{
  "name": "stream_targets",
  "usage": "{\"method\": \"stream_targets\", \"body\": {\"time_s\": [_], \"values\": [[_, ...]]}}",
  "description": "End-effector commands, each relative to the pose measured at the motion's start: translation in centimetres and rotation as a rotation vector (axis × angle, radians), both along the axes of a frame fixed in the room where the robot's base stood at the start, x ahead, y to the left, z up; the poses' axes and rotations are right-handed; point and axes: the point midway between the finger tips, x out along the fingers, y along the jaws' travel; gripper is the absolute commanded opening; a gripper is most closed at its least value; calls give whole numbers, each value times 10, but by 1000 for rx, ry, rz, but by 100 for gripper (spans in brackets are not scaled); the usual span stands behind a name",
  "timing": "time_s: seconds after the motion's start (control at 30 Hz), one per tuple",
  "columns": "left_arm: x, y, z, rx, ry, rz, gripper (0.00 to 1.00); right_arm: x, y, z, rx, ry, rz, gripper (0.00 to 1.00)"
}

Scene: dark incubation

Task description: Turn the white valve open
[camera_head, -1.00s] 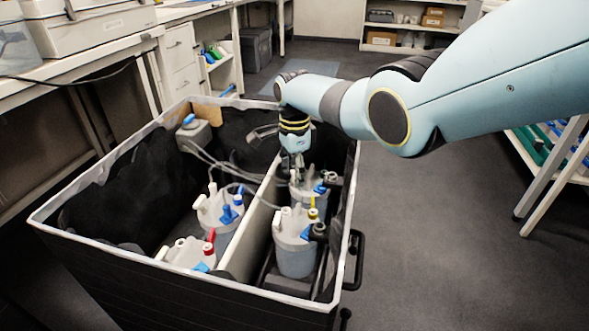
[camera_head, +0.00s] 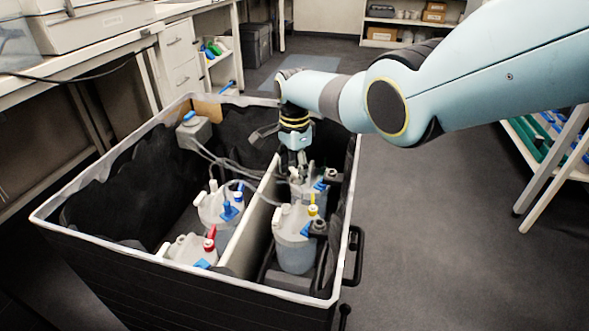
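My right gripper (camera_head: 292,168) points straight down over the rear bottle (camera_head: 311,190) in the right-hand compartment of a black bin. Its fingers are at the bottle's lid. They are dark and small here, so I cannot tell whether they are open or shut, or whether they touch a valve. This bottle has a blue fitting (camera_head: 320,186) on its right side. I cannot pick out a white valve for certain; the lid is partly hidden by the gripper. My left gripper is not in view.
The black bin (camera_head: 120,252) has a pale rim and a middle divider (camera_head: 247,240). A yellow-valve bottle (camera_head: 295,252) stands in front. Blue-valve (camera_head: 212,210) and red-valve (camera_head: 188,250) bottles stand left. Grey tubes (camera_head: 222,160) cross the divider. Open floor lies right.

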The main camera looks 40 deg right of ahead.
Motion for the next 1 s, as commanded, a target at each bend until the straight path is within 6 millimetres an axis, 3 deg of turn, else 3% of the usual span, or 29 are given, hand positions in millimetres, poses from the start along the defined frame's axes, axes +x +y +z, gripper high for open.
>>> {"method": "stream_targets", "body": {"time_s": [0.1, 0.63, 0.77, 1.0], "values": [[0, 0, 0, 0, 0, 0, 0, 0, 0, 0, 0, 0, 0, 62], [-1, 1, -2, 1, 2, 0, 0, 0, 0, -1, 0, 0, -35, 62], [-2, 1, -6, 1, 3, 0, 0, 0, 0, -2, 0, 0, -149, 62], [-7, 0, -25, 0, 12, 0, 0, 0, 0, -5, -1, -1, -504, 62]]}}
